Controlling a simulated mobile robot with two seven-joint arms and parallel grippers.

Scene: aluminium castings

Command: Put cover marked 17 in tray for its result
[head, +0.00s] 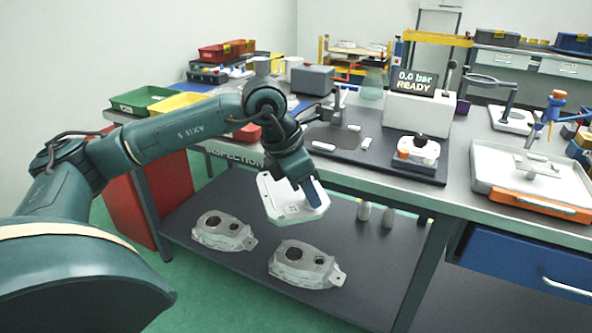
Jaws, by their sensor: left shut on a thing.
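My left gripper (311,194) is shut on a pale grey cover (283,205), held in front of the bench edge and above the lower shelf. The mark on the cover is too small to read. A green tray (142,101) with a label too small to read stands at the bench's left end. A yellow tray (178,103) is beside it, partly behind my arm. A red tray (247,133) shows only in part behind my arm. My right gripper is not in view.
Two grey castings (222,221) lie on the lower shelf (360,290). The bench (460,165) bears a dark mat, a test unit (418,112) reading "0.0 bar READY", and a white fixture (416,150). A white plate with an orange front (530,199) stands at right.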

